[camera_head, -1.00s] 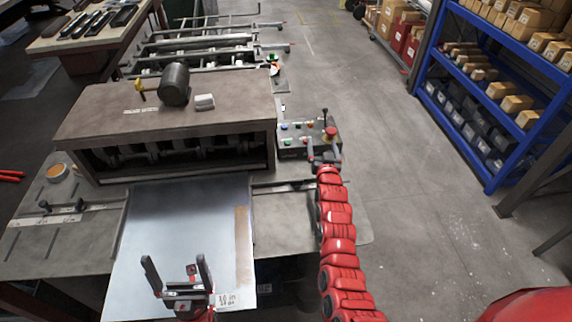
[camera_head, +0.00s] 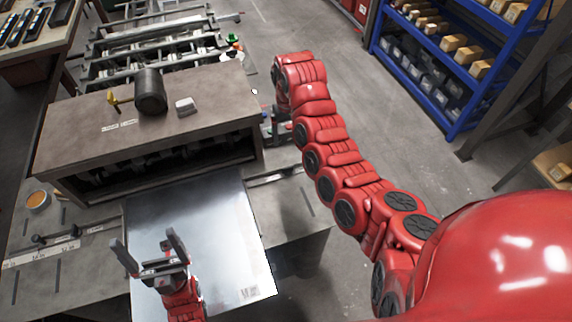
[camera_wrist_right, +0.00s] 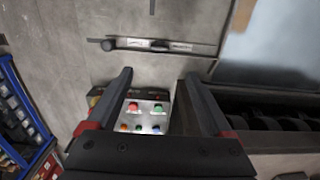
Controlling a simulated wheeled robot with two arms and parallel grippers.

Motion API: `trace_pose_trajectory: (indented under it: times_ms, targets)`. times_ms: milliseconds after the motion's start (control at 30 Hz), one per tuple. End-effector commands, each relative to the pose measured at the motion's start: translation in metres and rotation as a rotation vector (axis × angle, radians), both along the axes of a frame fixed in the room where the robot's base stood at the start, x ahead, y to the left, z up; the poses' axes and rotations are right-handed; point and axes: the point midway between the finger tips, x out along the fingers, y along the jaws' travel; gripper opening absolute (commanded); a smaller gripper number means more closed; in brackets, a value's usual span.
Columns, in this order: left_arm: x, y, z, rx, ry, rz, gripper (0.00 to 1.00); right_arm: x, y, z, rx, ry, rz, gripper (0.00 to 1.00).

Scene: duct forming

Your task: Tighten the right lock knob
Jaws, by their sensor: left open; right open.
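In the right wrist view, a dark round knob (camera_wrist_right: 107,45) sits at the left end of a slotted guide bar (camera_wrist_right: 180,46) on the grey table, with a second dark piece near the bar's middle. I cannot tell for certain which is the right lock knob. My right gripper (camera_wrist_right: 157,86) is open and empty, its fingers over a control panel (camera_wrist_right: 143,115), apart from the bar. In the head view my right arm largely hides this gripper. My left gripper (camera_head: 148,244) is open and empty above the metal sheet (camera_head: 218,225).
The forming machine's housing (camera_head: 75,140) stands behind the sheet, with a dark cylinder (camera_head: 150,92) and a white block (camera_head: 187,106) on top. A left guide bar (camera_head: 45,252) carries dark knobs. A blue shelf (camera_head: 455,75) stands at the right, with open floor before it.

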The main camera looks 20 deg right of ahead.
Motion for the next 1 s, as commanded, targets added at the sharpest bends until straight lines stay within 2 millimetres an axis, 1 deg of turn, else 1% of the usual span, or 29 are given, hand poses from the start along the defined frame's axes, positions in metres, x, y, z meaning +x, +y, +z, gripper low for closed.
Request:
trace_pose_trajectory:
  times_ms: [33,100,200,267,333,567,600,633,700,800,1000]
  targets:
    - [0.000,0.000,-0.003,0.000,0.000,0.000,1.00,-0.001,0.002,-0.010,0.001,0.002,0.003,0.85]
    - [0.000,0.000,-0.006,0.000,0.000,0.000,1.00,-0.001,0.003,-0.021,0.000,0.002,0.004,0.85]
    - [0.000,0.000,-0.017,0.000,0.000,0.000,1.00,0.000,0.002,-0.041,-0.001,-0.001,0.003,0.85]
    - [0.000,0.000,-0.023,0.000,0.000,0.000,1.00,0.000,0.002,-0.050,-0.003,-0.003,0.003,0.85]
    - [0.000,0.000,-0.036,0.000,0.000,0.000,1.00,0.000,0.001,-0.068,-0.003,-0.003,0.002,0.85]
    - [0.000,0.000,-0.072,0.000,0.000,0.000,1.00,0.000,0.002,-0.112,-0.002,-0.004,0.003,0.85]
    - [0.000,0.000,-0.070,0.000,0.000,0.000,1.00,0.000,0.000,-0.114,-0.003,-0.002,0.001,0.85]
    - [0.000,0.000,-0.058,0.000,0.001,0.000,1.00,0.000,0.000,-0.113,-0.002,0.001,0.001,0.85]
    - [0.000,0.000,-0.051,0.000,-0.001,0.000,1.00,-0.001,0.001,-0.126,-0.001,0.002,0.002,0.85]
    - [0.000,0.000,-0.047,0.000,0.000,0.000,1.00,0.000,0.001,-0.140,-0.001,0.000,0.002,0.85]
    - [0.000,0.000,-0.041,0.000,0.000,0.000,1.00,0.001,0.000,-0.157,-0.001,-0.004,0.001,0.85]
